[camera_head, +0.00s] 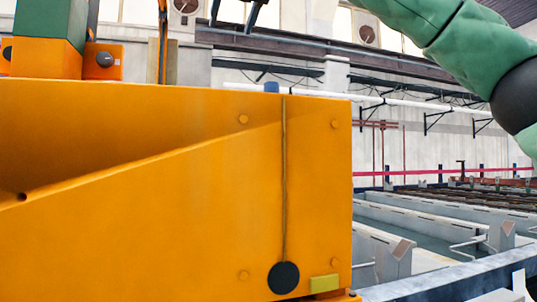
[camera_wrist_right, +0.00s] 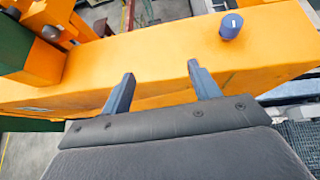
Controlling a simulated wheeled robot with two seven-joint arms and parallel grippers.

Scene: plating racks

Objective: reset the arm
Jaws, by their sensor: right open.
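My right arm (camera_head: 440,35) is green with a dark joint and comes in at the top right of the head view. My right gripper (camera_head: 234,18) shows only as dark fingertips at the top edge there. In the right wrist view its two blue-grey fingers (camera_wrist_right: 160,74) stand wide apart with nothing between them. They point over the large orange beam (camera_head: 190,190), which also fills much of the wrist view (camera_wrist_right: 165,55). I cannot tell the exact gap between fingertips and beam. My left gripper is in neither view.
A blue knob (camera_wrist_right: 230,26) stands on the beam's top, right of the fingers; it also shows in the head view (camera_head: 271,87). A green post (camera_head: 50,22) on an orange block rises at left. Grey tanks (camera_head: 430,225) lie behind at right.

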